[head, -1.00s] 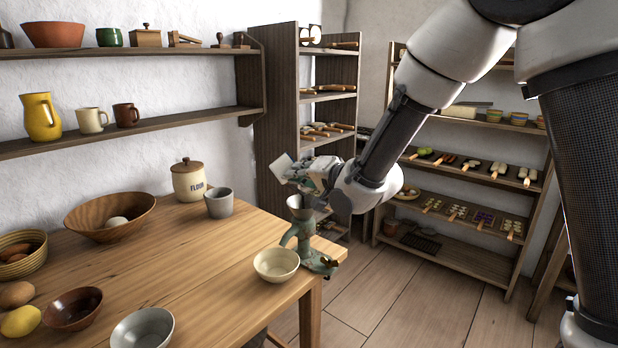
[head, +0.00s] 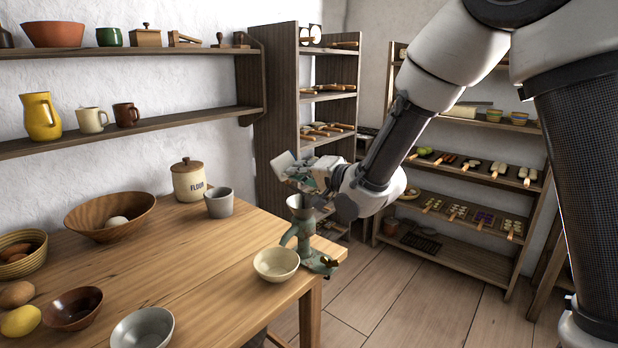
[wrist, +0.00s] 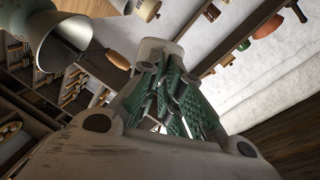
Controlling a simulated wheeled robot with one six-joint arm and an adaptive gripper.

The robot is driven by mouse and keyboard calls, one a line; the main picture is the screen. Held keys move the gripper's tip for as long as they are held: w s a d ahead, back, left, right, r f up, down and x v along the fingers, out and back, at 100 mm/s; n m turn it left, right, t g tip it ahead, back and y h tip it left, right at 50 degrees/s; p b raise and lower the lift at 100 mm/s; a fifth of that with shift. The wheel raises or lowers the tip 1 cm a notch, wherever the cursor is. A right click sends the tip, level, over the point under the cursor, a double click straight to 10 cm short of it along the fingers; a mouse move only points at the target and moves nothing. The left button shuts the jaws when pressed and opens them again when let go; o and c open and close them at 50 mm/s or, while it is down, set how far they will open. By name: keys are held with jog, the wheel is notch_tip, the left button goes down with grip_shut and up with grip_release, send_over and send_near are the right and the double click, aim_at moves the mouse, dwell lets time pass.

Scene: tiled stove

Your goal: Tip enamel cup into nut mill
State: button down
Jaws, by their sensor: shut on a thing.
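My gripper (head: 296,174) is above the nut mill (head: 303,235), which is clamped at the table's right corner. The mill is green with a grey funnel hopper on top. The gripper is shut, and the enamel cup in it is hard to make out among the green-padded fingers, which also fill the middle of the wrist view (wrist: 172,98). A pale flat piece (head: 282,163) shows at the fingers' left end; I cannot tell whether it is cup or fingertip. In the wrist view a metal funnel mouth, seemingly the hopper (wrist: 66,42), is at upper left, apart from the fingers. The cup's contents are hidden.
A cream bowl (head: 276,264) stands against the mill's left side. A grey cup (head: 219,202) and a flour jar (head: 188,181) stand farther back on the wooden table (head: 190,260). Several bowls fill its left side. A tall shelf (head: 277,110) rises behind my gripper.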

jog(key=shift+d+r+m+y, duration=0.1)
jog(key=shift+m+y, duration=0.2)
jog(key=shift+w+d+r+m+y, duration=0.15)
jog(key=shift+w+d+m, duration=0.1)
jog(key=shift+d+m, duration=0.2)
jog(key=shift+w+d+f+m+y, duration=0.1)
jog(key=shift+w+d+m+y, duration=0.1)
jog(key=shift+d+m, duration=0.2)
dwell(0.6)
jog(key=shift+w+d+r+m+t+y+p, duration=0.1)
jog(key=shift+d+m+t+y+p, duration=0.2)
jog(key=shift+m, duration=0.6)
jog(key=shift+w+d+r+m+t+y+p, duration=0.2)
jog(key=shift+m+t, duration=0.3)
jog(key=shift+m, duration=0.35)
jog(key=shift+w+d+f+m+t+y, duration=0.1)
jog(key=shift+d+m+t, duration=0.3)
jog(key=shift+m, duration=0.5)
dwell(1.9)
